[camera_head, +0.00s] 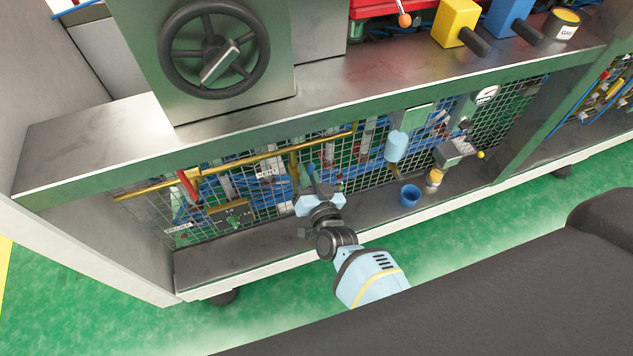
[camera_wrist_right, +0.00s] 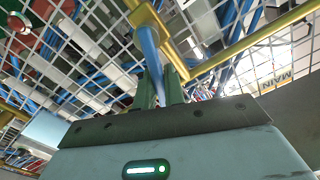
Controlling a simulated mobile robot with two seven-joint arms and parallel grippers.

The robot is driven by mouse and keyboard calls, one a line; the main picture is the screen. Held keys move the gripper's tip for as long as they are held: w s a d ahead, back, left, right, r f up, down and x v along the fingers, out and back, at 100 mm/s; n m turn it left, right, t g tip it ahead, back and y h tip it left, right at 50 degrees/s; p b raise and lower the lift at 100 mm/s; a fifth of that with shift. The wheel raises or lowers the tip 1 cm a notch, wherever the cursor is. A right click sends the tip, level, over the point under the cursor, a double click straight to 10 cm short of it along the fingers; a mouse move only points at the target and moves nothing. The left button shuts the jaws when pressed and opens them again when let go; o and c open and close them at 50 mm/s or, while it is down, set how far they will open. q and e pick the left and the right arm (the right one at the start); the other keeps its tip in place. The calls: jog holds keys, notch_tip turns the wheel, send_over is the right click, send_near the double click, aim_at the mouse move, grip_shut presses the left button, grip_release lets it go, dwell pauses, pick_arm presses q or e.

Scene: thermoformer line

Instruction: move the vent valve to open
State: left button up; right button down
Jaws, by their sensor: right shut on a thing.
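My right gripper (camera_head: 314,186) reaches down to the wire mesh panel under the bench, beside the yellow pipework. In the right wrist view its two green fingers (camera_wrist_right: 162,82) are shut on a slim blue lever (camera_wrist_right: 149,42), which appears to be the vent valve handle. The lever lies next to a yellow pipe (camera_wrist_right: 240,46). In the head view only a bit of the blue lever (camera_head: 310,168) shows above the fingers; the valve body is largely hidden. My left gripper is not in view.
A red handle (camera_head: 188,186) stands on the long yellow pipe (camera_head: 235,161). A MAIN label (camera_wrist_right: 287,75) hangs near the mesh. A blue cup (camera_head: 409,196) stands on the lower shelf, right of my gripper. A black handwheel (camera_head: 166,54) is above.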

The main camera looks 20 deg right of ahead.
jog(key=shift+a+r+n, duration=0.1)
jog(key=shift+a+n, duration=0.15)
jog(key=shift+n, duration=0.35)
jog(key=shift+a+r+n+p, duration=0.1)
jog(key=shift+a+n+p, duration=0.3)
jog(key=shift+n, duration=0.5)
jog(key=shift+a+n, duration=0.2)
jog(key=shift+n, duration=0.4)
jog(key=c, duration=1.4)
grip_release()
